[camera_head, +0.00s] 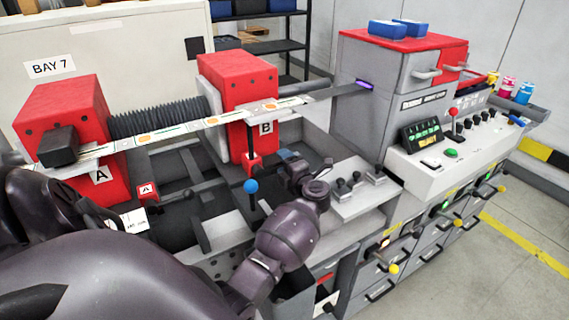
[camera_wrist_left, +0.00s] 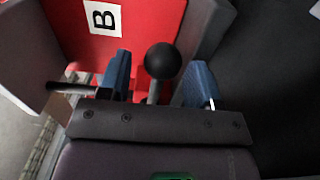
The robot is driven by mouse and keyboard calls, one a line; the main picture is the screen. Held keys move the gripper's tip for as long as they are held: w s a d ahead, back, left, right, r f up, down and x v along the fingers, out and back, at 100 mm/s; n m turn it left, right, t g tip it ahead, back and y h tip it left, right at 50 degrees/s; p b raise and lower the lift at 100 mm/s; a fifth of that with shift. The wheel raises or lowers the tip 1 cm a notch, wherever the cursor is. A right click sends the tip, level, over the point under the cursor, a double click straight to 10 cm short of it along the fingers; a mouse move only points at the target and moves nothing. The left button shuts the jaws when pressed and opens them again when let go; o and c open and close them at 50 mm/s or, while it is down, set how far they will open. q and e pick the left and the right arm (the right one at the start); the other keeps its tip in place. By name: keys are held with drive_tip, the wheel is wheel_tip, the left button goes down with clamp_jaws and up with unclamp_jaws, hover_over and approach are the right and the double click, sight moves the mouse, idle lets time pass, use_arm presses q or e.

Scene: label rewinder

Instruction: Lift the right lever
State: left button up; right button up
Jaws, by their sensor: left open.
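In the left wrist view, a round black knob (camera_wrist_left: 162,61) on a short grey stem shows between the two blue finger pads of my left gripper (camera_wrist_left: 158,78). The jaws are open, one finger on each side of the knob, with a visible gap on both sides. The red block B (camera_wrist_left: 150,25) is behind it. In the head view, my left gripper (camera_head: 295,163) is just right of and below the red block B (camera_head: 238,90). The knob cannot be made out there. My right gripper is not in view.
Red block A (camera_head: 62,110) is at the left, and a label strip (camera_head: 210,122) runs between the blocks. A grey ledge with small black knobs (camera_head: 357,176) is to the right, before the control panel (camera_head: 460,145).

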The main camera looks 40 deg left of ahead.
use_arm(q)
clamp_jaws()
idle(0.3)
